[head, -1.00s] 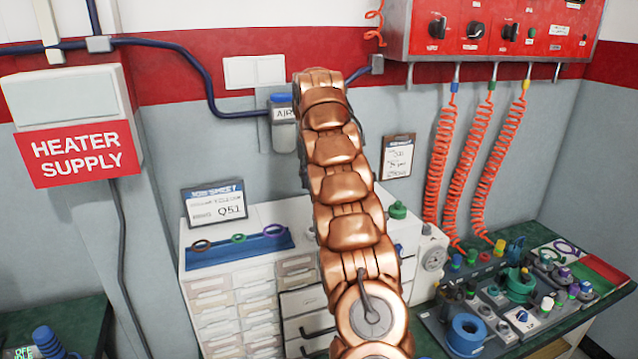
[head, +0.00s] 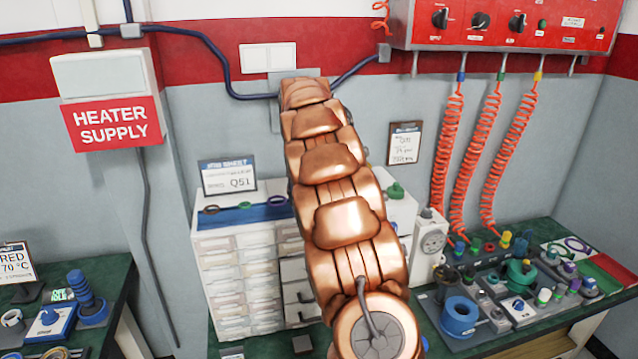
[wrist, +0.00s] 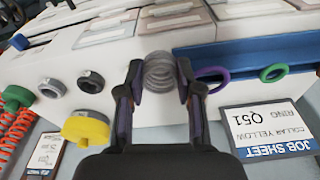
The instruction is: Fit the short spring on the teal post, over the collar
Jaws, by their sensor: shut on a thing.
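In the wrist view my gripper (wrist: 158,88) is shut on a grey coil spring (wrist: 159,72), held between the two fingertips with its coils facing the camera. The spring is in front of the white drawer cabinet's top. In the head view my arm hides the gripper and spring. I cannot pick out the teal post or its collar with certainty. A green-teal fitting (head: 519,272) stands among the parts on the right bench, and a blue ribbed post (head: 80,286) stands on the left bench.
A blue tray (wrist: 235,58) holds a purple ring (wrist: 210,76) and a green ring (wrist: 273,73). A yellow knob (wrist: 86,128) and a job sheet (wrist: 268,128) are close to my gripper. Orange coiled hoses (head: 447,150) hang above the crowded right bench.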

